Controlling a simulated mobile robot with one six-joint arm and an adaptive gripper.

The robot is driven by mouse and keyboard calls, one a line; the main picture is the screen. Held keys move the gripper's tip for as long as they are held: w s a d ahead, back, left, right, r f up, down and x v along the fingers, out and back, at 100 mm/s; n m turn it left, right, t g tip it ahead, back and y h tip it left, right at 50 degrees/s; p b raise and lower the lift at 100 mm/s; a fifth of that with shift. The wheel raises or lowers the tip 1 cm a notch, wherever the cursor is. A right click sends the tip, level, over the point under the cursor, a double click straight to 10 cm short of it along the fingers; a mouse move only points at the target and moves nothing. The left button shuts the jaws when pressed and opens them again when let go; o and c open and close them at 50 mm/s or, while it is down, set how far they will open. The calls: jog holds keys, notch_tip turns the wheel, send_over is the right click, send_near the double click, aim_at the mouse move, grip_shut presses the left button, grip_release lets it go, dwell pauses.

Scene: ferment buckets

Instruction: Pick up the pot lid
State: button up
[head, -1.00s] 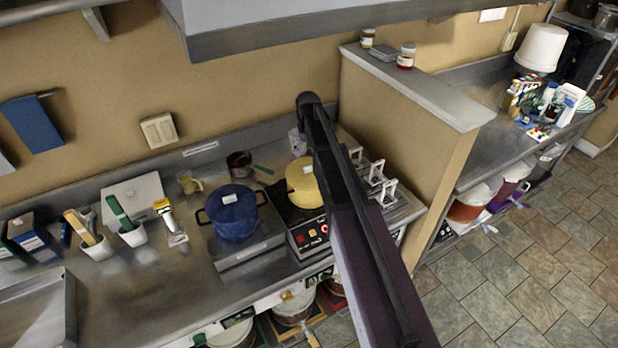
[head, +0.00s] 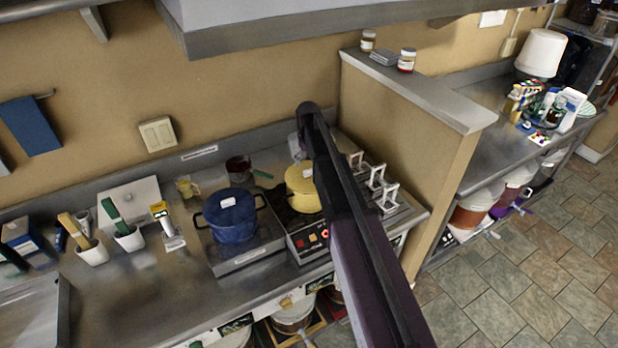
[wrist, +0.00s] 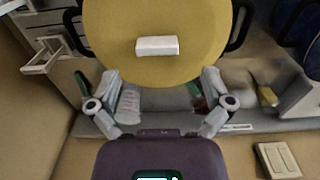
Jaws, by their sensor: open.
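A yellow pot (head: 303,190) stands on the black cooktop on the counter, partly hidden behind my arm in the head view. Its round yellow lid (wrist: 155,25) fills the top middle of the wrist view, with a white block-shaped handle (wrist: 157,46) on it. A blue pot (head: 232,222) with its own lid and white handle (head: 228,202) stands to its left. My gripper (wrist: 158,82) is open and empty in the wrist view. Its two fingers are spread below the white handle in the picture, near the lid's edge. In the head view the gripper is hidden behind my arm.
White utensil cups (head: 92,252) stand to the left on the steel counter. A tan partition (head: 400,140) rises close on the right, beside white-handled racks (head: 375,178). A steel hood (head: 300,22) hangs above.

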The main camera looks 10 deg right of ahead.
aim_at(309, 170)
jog(key=shift+d+f+b, duration=0.1)
jog(key=shift+f+b, duration=2.3)
jog(key=shift+f, duration=0.15)
jog(key=c, duration=1.2)
